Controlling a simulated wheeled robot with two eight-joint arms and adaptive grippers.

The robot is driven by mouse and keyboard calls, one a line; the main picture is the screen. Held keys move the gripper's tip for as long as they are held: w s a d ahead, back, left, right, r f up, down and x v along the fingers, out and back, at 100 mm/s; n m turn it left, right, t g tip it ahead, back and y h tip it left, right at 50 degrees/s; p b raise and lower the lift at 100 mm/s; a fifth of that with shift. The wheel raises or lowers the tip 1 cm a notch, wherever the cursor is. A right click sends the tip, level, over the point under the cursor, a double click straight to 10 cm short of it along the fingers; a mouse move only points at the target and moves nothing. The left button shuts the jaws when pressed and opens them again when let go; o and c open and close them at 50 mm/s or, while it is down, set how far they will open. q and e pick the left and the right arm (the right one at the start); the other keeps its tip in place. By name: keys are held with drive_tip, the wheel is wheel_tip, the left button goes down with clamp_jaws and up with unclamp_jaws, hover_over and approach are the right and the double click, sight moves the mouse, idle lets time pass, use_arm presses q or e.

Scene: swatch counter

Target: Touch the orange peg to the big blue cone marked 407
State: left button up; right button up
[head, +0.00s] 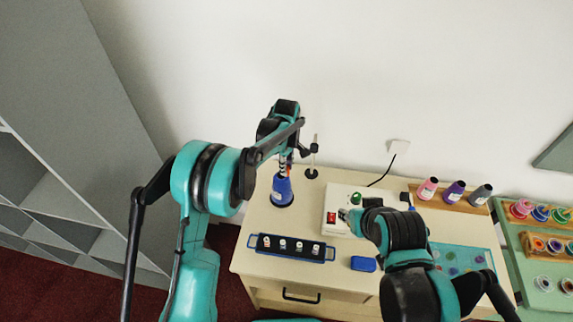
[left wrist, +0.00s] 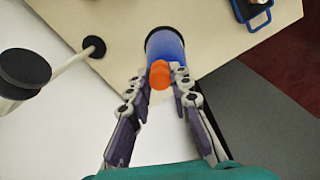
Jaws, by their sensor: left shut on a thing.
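The big blue cone (head: 282,191) stands on the back left part of the counter; it also shows in the left wrist view (left wrist: 165,47). Its label is too small to read. My left gripper (head: 283,168) is just above the cone, shut on the orange peg (left wrist: 160,74). The peg's round end overlaps the cone in the left wrist view; I cannot tell whether they touch. In the head view the peg is mostly hidden by the gripper. My right gripper (head: 346,215) is over the white device, and its fingers are too small to judge.
A thin post on a black base (head: 312,173) stands close right of the cone. A dark tray (head: 262,244) with several small pieces lies in front, beside a blue box (head: 363,264). The white device (head: 334,229) is mid-counter. Pink (head: 427,189), purple (head: 454,191) and grey (head: 480,195) cones stand right.

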use_arm(q)
drive_tip(key=shift+f+b, duration=0.35)
drive_tip(key=shift+f, duration=0.1)
idle(0.6)
drive_tip(key=shift+f+b, duration=0.1)
drive_tip(key=shift+b, duration=0.2)
idle(0.8)
idle(0.7)
drive_tip(key=shift+r+p, duration=1.3)
drive_tip(key=shift+r, duration=1.25)
